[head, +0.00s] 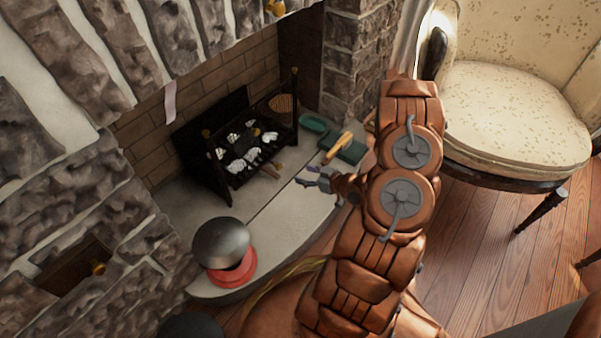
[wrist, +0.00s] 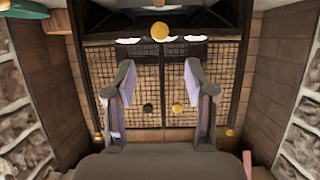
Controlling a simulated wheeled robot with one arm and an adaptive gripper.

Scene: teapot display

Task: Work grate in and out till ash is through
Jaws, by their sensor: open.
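A black fire grate (head: 207,178) stands in the fireplace. White lumps of ash (head: 236,151) and some dark pieces lie in it, and brass knobs sit on its frame. My gripper (head: 308,176) is to the right of the grate in the head view, apart from it, open and empty. In the wrist view my gripper (wrist: 160,68) has its two fingers well apart. A round brass knob (wrist: 159,31) shows just above and between the fingertips, with white lumps (wrist: 129,40) beside it. I cannot tell how far the knob is from the fingers.
A dark metal dome on a red base (head: 238,277) stands at the front left of the hearth (head: 277,205). Green items (head: 344,148) and a wooden-handled tool (head: 337,146) lie right of the grate. A cream chair (head: 515,110) stands at the right. The hearth's middle is mostly clear.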

